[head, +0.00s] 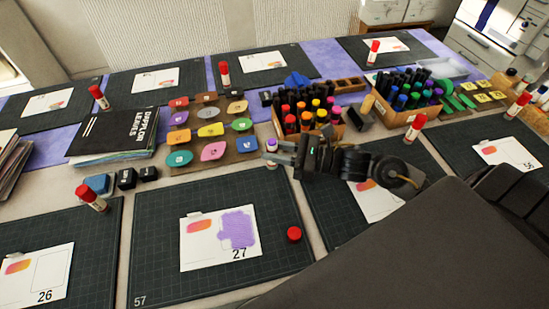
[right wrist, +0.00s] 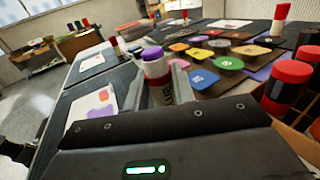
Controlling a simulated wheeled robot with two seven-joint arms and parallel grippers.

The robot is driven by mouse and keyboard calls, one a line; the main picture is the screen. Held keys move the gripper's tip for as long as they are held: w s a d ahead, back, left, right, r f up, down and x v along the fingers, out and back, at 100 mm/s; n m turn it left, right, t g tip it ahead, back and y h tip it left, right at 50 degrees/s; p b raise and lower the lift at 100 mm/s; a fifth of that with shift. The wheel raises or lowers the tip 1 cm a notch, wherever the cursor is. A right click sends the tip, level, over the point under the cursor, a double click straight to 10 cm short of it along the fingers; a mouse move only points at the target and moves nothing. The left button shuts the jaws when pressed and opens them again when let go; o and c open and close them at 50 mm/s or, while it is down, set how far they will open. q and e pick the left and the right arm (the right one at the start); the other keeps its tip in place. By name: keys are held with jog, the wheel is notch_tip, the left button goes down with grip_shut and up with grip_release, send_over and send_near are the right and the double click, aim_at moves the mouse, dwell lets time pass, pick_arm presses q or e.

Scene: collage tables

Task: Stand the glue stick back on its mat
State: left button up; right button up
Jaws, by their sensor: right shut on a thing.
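My right gripper (head: 275,152) is shut on an uncapped glue stick (head: 271,144) with a purple tip and white collar. The glue stick stands about upright between the fingers, above the far right corner of the cutting mat marked 57 (head: 160,240). The right wrist view shows the glue stick (right wrist: 157,72) between the fingers; its lower end is hidden there. A loose red cap (head: 293,234) stands on the mat, right of card 27 (head: 200,250), which has a purple glue patch. My left gripper is not in view.
Colour tiles (head: 212,130) on a brown board and a crate of markers (head: 330,128) lie just behind the mat. Other capped glue sticks stand on neighbouring mats, one (head: 91,198) at the left. The mat's front left part is clear.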

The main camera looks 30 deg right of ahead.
jog(key=shift+w+f, duration=0.15)
jog(key=shift+f, duration=0.5)
notch_tip(320, 180, down, 3)
jog(key=shift+w+f+p, duration=0.1)
jog(key=shift+f+p, duration=0.05)
jog(key=shift+p, duration=0.2)
